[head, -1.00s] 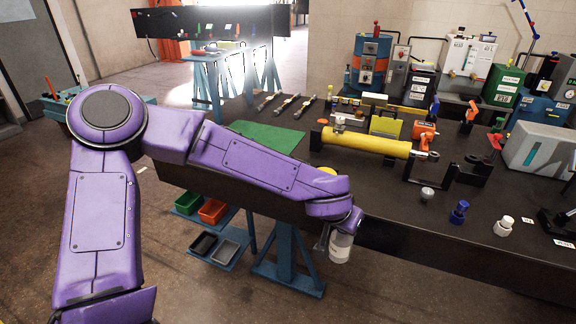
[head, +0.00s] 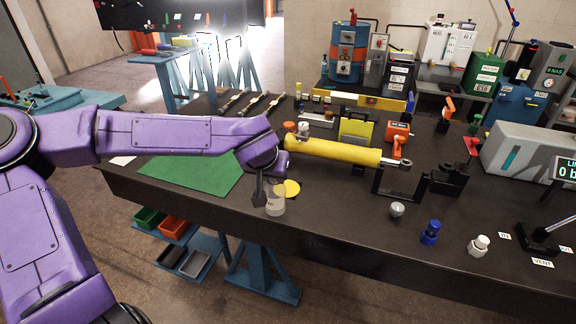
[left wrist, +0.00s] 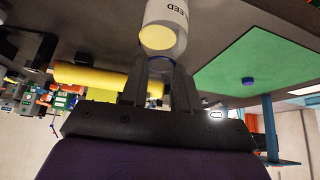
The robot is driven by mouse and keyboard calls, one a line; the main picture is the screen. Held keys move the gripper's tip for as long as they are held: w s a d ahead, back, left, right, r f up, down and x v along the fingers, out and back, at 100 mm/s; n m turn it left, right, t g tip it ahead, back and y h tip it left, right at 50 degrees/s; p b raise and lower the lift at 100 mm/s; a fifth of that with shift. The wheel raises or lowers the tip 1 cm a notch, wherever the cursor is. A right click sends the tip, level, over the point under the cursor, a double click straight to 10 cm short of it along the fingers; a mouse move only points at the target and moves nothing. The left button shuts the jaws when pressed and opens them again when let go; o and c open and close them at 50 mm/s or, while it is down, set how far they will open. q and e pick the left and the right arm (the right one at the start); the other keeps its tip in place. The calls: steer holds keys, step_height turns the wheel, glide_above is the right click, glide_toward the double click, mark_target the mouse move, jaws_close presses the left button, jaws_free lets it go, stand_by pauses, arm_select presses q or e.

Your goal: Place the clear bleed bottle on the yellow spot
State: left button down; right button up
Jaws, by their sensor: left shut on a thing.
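The clear bleed bottle (head: 275,207) is a small translucent cylinder with a whitish lower part. My left gripper (head: 267,196) is shut on it and holds it upright at the near side of the dark bench. The yellow spot (head: 291,188) is a flat disc on the bench, just behind and right of the bottle in the head view. In the left wrist view the bottle (left wrist: 166,22), marked "BLEED", sits between the fingertips of my gripper (left wrist: 160,72). I cannot tell whether its base touches the bench. My right gripper is not in view.
A yellow cylinder (head: 330,152) lies behind and right of the spot. A green mat (head: 195,172) lies to the left.

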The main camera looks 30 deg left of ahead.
arm_select(q)
steer(key=w+a+f, duration=0.1)
steer(key=w+a, duration=0.2)
steer(key=w, duration=0.7)
steer(key=shift+w+a+f, duration=0.25)
steer(key=shift+w+f, duration=0.1)
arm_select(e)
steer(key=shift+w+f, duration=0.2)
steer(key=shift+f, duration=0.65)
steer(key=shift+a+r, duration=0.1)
arm_select(q)
steer(key=c, duration=0.8)
jaws_free()
steer(key=shift+f, duration=0.15)
steer(key=v, duration=1.2)
steer(key=shift+a+p, duration=0.1)
steer(key=shift+p, duration=0.3)
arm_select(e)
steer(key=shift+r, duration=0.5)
